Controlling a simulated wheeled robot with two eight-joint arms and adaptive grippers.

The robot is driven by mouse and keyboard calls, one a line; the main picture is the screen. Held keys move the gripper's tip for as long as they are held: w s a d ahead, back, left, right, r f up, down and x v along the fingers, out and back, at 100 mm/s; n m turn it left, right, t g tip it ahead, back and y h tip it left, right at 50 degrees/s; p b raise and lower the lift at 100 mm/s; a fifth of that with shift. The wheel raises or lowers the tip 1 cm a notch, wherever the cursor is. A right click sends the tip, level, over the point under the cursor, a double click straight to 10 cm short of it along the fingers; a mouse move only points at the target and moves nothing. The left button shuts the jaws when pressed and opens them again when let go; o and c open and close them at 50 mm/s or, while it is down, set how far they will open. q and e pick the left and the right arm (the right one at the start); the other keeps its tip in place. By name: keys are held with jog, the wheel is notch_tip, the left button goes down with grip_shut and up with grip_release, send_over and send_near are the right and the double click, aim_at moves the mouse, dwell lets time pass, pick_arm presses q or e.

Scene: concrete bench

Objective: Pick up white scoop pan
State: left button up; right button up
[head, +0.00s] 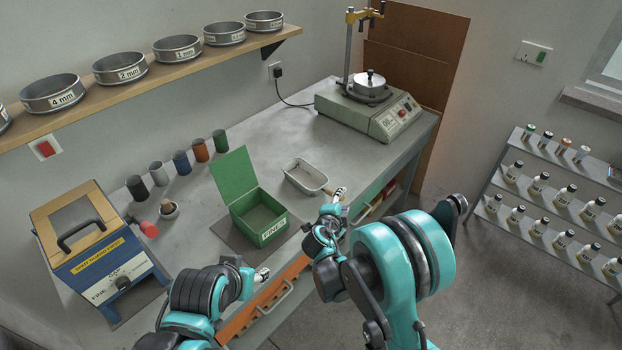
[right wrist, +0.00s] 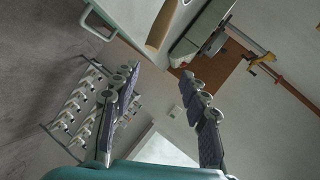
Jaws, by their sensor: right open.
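The white scoop pan (head: 303,177) lies on the grey bench, right of the green box, with its wooden handle (head: 328,191) pointing right toward the front edge. My right gripper (head: 339,196) is just beyond the handle's end, partly hidden by its own arm. In the right wrist view its two fingers (right wrist: 158,78) stand apart with nothing between them, and the wooden handle (right wrist: 163,24) shows beyond the tips. My left gripper (head: 262,274) is at the bench's front edge, below the green box; its jaws are too small to judge.
The open green box (head: 262,232) stands left of the pan with its lid up. A sieve shaker (head: 368,112) is behind at right, and a blue-and-wood machine (head: 95,245) at far left. Several coloured cups (head: 181,163) line the wall side. Bare bench surrounds the pan.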

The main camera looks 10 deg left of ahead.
jog(key=shift+m+t, duration=0.5)
jog(key=shift+m, duration=0.4)
jog(key=a+f, duration=0.2)
jog(key=a, duration=0.1)
jog(key=shift+w+a+f+p, duration=0.2)
jog(key=shift+w+f+p, duration=0.1)
jog(key=shift+w, duration=0.1)
jog(key=x, duration=0.2)
jog(key=b+x, duration=0.1)
jog(key=x, duration=0.2)
jog(key=b+x, duration=0.1)
jog(key=x, duration=0.1)
jog(key=shift+w+a+f, duration=0.3)
jog(key=shift+a+f, duration=0.05)
jog(key=shift+f, duration=0.05)
jog(key=shift+r, duration=0.1)
grip_shut()
